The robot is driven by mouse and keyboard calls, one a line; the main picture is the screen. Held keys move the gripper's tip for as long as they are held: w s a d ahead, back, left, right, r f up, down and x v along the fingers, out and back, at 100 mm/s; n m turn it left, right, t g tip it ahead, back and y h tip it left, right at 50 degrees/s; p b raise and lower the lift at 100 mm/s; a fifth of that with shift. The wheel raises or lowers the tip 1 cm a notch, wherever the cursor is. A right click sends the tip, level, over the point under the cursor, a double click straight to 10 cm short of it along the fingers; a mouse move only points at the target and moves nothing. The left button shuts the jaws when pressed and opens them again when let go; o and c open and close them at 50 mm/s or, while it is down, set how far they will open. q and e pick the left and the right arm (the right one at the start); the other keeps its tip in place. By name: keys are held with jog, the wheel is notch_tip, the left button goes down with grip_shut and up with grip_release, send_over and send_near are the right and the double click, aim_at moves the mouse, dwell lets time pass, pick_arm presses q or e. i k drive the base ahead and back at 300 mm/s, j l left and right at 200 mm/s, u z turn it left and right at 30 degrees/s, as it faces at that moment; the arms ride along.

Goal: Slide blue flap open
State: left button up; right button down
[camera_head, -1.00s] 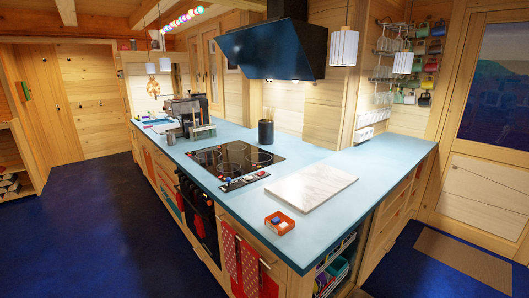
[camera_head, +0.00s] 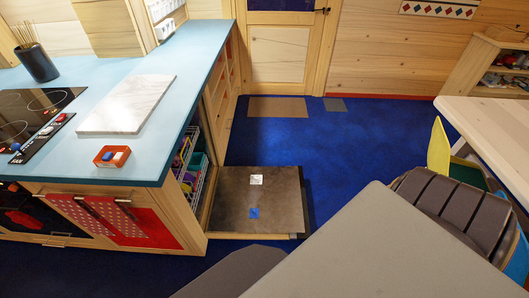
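I cannot pick out a blue flap for certain. A small orange box (camera_head: 112,156) with a blue block and a white block stands on the light blue counter near its front edge. A dark panel (camera_head: 283,196) lies low by the floor at the end of the counter. It bears a small blue square (camera_head: 254,212) and a white square (camera_head: 256,180); I cannot tell whether the blue square is a flap. Neither of my grippers is in view.
A marble board (camera_head: 127,104) lies on the counter (camera_head: 193,52), left of it a black cooktop (camera_head: 30,115). A large grey flat surface (camera_head: 390,245) fills the lower middle. A slatted dark seat (camera_head: 455,210) and a pale table (camera_head: 490,125) stand right. Blue floor (camera_head: 335,150) is clear between.

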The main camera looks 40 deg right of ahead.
aim_at(254, 211)
jog(key=z, duration=1.05)
